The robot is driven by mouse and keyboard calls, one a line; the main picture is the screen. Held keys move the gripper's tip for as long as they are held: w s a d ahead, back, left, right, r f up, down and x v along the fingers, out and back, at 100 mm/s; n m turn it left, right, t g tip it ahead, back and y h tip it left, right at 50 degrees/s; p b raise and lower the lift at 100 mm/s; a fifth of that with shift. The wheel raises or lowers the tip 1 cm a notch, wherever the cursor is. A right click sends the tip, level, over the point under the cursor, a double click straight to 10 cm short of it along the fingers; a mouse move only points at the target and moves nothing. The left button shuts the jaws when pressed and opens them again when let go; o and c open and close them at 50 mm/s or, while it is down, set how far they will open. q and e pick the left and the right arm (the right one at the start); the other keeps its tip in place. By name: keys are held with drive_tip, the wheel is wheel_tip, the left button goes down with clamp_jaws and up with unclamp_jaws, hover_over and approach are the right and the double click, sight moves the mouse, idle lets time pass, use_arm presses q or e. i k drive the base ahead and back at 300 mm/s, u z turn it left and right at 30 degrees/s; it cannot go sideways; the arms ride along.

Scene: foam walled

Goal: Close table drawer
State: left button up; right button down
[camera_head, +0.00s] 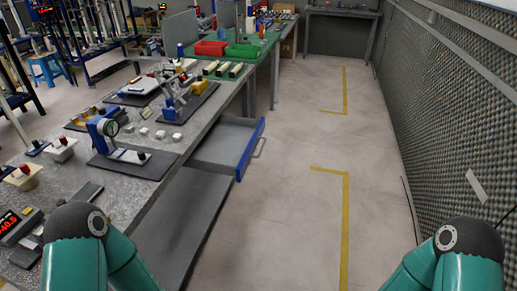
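The table drawer (222,148) is pulled out from under the workbench (222,105) on the left. It has a grey inside, a blue front (250,149) and a light bar handle (260,147) that faces right, over the aisle. Nothing shows inside the visible part of the drawer. My teal arms rise at the bottom left and bottom right edges, each with a dark round joint. Neither gripper shows, and nothing of mine touches the drawer in view.
Measuring instruments and stands (125,150) crowd the bench top. A grey lower shelf (180,225) lies below the drawer. The floor (300,215) right of the drawer is clear, with yellow lines (345,225). A foam-covered wall (460,120) bounds the right side.

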sight(228, 147)
drive_tip(key=u, duration=0.05)
drive_tip(key=i, duration=1.3)
drive_tip(key=u, duration=0.15)
